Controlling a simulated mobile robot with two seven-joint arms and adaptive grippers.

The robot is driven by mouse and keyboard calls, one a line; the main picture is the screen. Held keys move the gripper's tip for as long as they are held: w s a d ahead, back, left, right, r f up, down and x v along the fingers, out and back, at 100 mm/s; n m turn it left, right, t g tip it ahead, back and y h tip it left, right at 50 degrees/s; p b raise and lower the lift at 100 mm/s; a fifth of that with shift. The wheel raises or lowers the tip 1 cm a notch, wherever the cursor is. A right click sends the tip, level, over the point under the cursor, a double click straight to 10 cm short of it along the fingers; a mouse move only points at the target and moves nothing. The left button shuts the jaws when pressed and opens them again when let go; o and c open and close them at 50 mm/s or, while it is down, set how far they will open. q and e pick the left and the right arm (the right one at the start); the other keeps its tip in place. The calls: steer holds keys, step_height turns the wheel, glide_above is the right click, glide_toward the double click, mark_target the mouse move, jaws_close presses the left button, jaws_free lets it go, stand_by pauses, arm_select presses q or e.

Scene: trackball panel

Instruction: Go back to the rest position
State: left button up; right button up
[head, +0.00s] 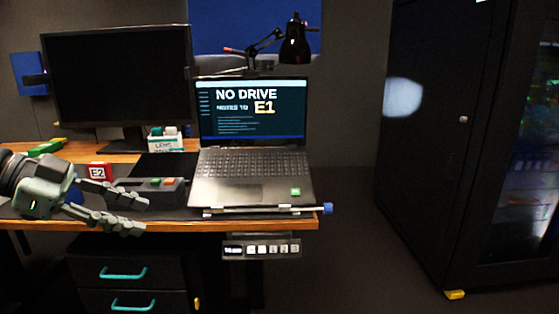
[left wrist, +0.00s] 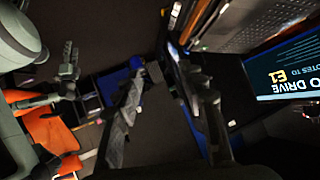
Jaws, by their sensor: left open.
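My left gripper (head: 143,216) reaches in from the left over the desk's front left part. Its two fingers are apart with nothing between them, and the left wrist view also shows them spread (left wrist: 160,78). A grey box with coloured buttons (head: 155,190) lies just beyond the fingers. A red block marked E2 (head: 100,171) stands behind the gripper. Grey arm parts and a segmented finger (left wrist: 69,66), apparently of my right gripper, show at the left of the left wrist view; its opening is unclear. The right gripper is not seen in the head view.
An open laptop (head: 250,165) stands on the desk (head: 170,227), right of the gripper. A bar with a blue end (head: 327,208) lies along the front edge. A small panel (head: 262,247) hangs below. Drawers (head: 130,290) are underneath; a dark cabinet (head: 425,130) stands right.

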arm_select(q)
steer(key=w+a+f+n+t+y, duration=0.1)
steer(key=w+a+f+n+t, duration=0.5)
steer(key=t, duration=0.4)
steer(key=s+a+f+n+y+p, duration=0.1)
steer(key=a+f+n+y, duration=0.35)
steer(key=f, duration=0.25)
steer(key=s+a+f+n+y+p, duration=0.1)
steer(key=a+f+n+y, duration=0.2)
steer(key=f+y, duration=0.4)
steer(key=s+f+n+g+y, duration=0.1)
steer(key=s+f+g, duration=0.4)
steer(key=f, duration=0.6)
steer(key=s+d+f+g+h, duration=0.2)
steer(key=s+d+f+g, duration=0.5)
steer(key=s+d+f, duration=0.6)
steer(key=s+f, duration=0.1)
steer(key=s, duration=0.3)
steer(key=shift+s+d+f+m, duration=0.15)
steer(key=shift+s+d+m, duration=0.05)
steer(key=shift+d+m, duration=0.15)
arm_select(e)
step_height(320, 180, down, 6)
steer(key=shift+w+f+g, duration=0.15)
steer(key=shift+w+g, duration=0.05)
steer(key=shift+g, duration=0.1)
